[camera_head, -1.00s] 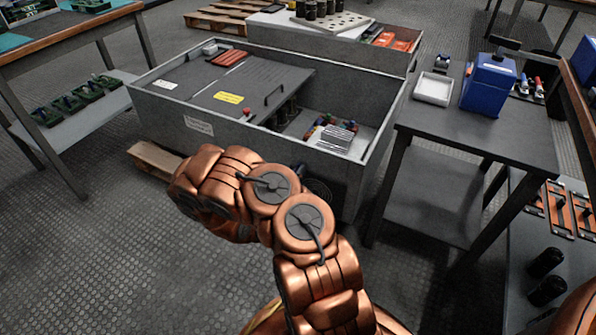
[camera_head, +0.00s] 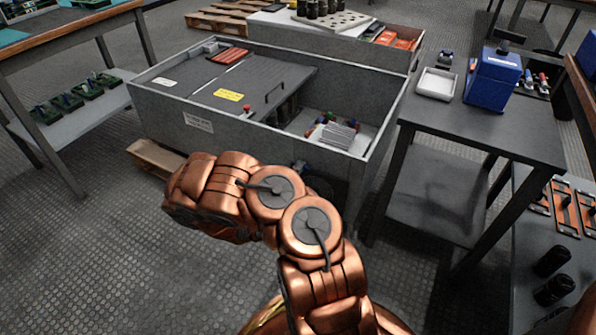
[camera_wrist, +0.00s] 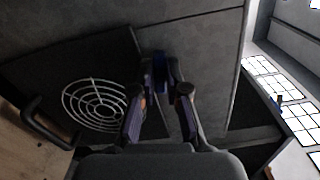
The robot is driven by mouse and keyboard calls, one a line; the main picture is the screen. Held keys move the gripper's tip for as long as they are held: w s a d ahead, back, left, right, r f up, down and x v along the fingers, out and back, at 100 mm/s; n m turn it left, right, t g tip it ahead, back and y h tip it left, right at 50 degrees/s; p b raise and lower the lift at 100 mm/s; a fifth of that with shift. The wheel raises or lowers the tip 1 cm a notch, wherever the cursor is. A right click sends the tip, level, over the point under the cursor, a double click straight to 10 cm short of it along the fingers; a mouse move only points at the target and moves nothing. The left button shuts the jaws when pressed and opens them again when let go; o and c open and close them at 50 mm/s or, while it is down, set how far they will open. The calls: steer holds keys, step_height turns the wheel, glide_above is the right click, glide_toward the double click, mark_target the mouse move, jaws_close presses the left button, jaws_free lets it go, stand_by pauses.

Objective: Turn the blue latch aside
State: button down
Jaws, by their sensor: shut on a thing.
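The blue latch (camera_wrist: 160,70) shows in the wrist view as a dark blue upright piece on the grey cabinet wall, at the edge of a dark panel. My gripper (camera_wrist: 161,82) has its two fingers on either side of the latch and is shut on it. The fingers cover part of the latch, so its exact angle is hard to tell. In the head view my arm hides the gripper, in front of the grey cabinet (camera_head: 350,160).
A round fan grille (camera_wrist: 95,104) and a black handle (camera_wrist: 42,122) are left of my gripper in the wrist view. A dark side table (camera_head: 490,135) with a blue box (camera_head: 490,82) stands to the right. A wooden pallet (camera_head: 152,156) lies by the cabinet.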

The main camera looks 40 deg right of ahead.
steer(key=shift+n, duration=1)
steer(key=c, duration=1.2)
jaws_free()
steer(key=shift+v, duration=6)
